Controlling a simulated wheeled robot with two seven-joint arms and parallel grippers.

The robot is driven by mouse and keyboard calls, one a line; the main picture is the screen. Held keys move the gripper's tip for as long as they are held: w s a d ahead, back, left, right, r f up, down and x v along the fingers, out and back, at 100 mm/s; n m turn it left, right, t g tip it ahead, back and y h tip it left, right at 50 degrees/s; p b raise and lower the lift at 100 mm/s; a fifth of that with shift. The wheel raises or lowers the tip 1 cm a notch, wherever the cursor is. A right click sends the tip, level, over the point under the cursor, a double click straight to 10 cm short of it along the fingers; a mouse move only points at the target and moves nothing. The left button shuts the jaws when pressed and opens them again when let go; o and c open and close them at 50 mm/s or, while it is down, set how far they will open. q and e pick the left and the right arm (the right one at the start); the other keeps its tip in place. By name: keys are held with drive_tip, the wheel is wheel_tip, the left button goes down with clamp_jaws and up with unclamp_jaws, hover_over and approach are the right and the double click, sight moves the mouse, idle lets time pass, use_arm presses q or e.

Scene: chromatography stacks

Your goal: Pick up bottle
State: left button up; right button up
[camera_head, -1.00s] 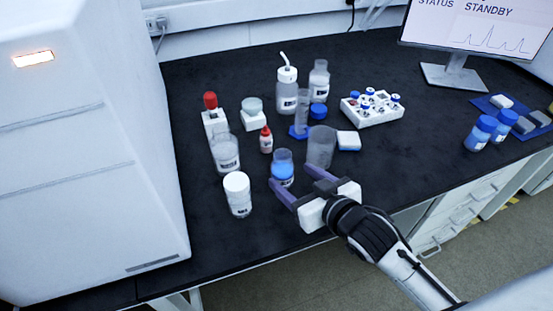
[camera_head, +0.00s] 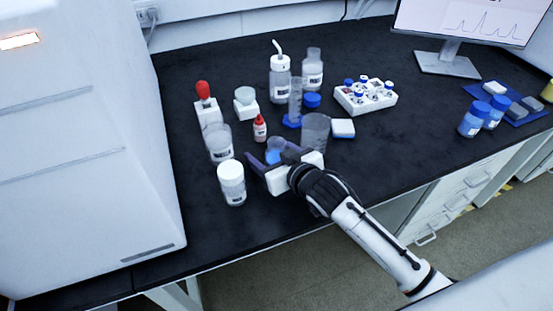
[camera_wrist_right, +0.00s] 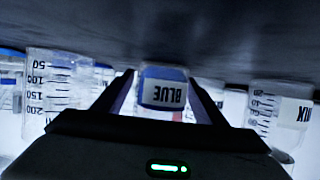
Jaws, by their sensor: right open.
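A small clear container of blue liquid (camera_head: 276,147) stands on the black bench, partly hidden behind my right gripper. In the right wrist view it appears upside down with a label reading BLUE (camera_wrist_right: 163,93). My right gripper (camera_head: 274,157) is open, with its purple fingers on either side of this container; whether they touch it I cannot tell. Other bottles stand nearby: a white-capped bottle (camera_head: 232,184) left of the gripper, a small red-capped bottle (camera_head: 260,129) behind it, and a wash bottle (camera_head: 280,79) further back. My left gripper is not in view.
Clear beakers stand close on the left (camera_head: 219,145) and right (camera_head: 315,131) of the gripper. A white vial rack (camera_head: 365,98) is behind to the right, with blue-capped bottles (camera_head: 474,119) farther right. A large white machine (camera_head: 85,150) bounds the left. The front right bench is clear.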

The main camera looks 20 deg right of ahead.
drive_tip(key=c, duration=1)
drive_tip(key=shift+r, duration=0.1)
drive_tip(key=shift+c, duration=1.3)
drive_tip(key=shift+r, duration=0.1)
